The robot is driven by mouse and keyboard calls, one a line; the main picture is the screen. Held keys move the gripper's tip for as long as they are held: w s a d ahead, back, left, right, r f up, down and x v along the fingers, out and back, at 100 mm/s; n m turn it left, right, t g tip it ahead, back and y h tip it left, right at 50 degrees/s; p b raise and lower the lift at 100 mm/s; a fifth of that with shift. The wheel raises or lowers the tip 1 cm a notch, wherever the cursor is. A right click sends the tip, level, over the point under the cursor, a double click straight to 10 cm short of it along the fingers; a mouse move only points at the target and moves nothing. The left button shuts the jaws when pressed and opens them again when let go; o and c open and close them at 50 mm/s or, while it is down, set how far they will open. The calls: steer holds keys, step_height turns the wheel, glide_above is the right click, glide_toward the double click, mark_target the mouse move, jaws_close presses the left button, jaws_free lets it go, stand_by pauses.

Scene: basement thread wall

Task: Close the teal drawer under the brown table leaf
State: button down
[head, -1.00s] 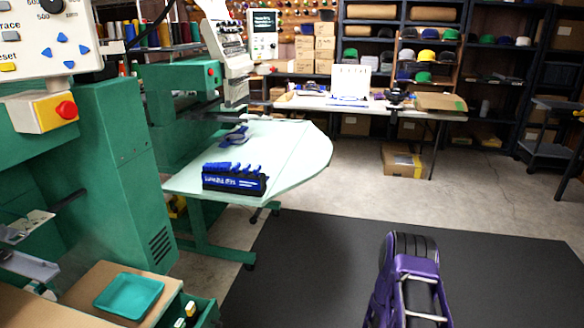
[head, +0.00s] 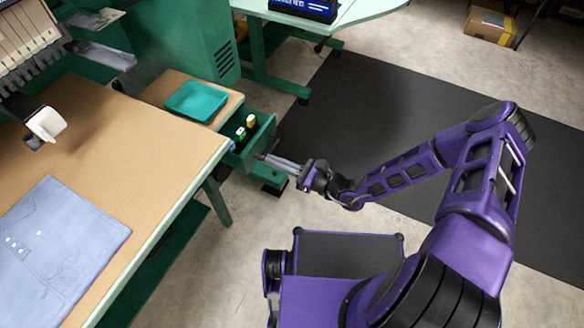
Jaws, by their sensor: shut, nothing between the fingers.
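The teal-green drawer (head: 266,129) stands pulled out under the small brown table leaf (head: 165,84). Small bobbin-like items (head: 245,127) with yellow and white parts lie inside it. My gripper (head: 264,157) is shut and empty. Its fingertips point left at the drawer's outer front side, close to it; I cannot tell whether they touch. The fingers hide part of the drawer's lower front. A teal tray (head: 196,101) rests on top of the leaf.
A large brown worktable (head: 130,150) with a folded blue shirt (head: 65,245) fills the left. A green cabinet (head: 190,40) stands behind the leaf. A dark mat (head: 370,100) covers the floor behind my arm. Bare concrete floor lies below the drawer.

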glide_toward(234, 144)
steer(key=shift+s+a+r, duration=0.4)
steer(key=shift+a+r, duration=0.05)
steer(key=shift+r, duration=0.25)
steer(key=x, duration=0.8)
steer(key=shift+w+a+p, duration=0.15)
steer(key=shift+a+p, duration=0.1)
steer(key=shift+p, duration=0.1)
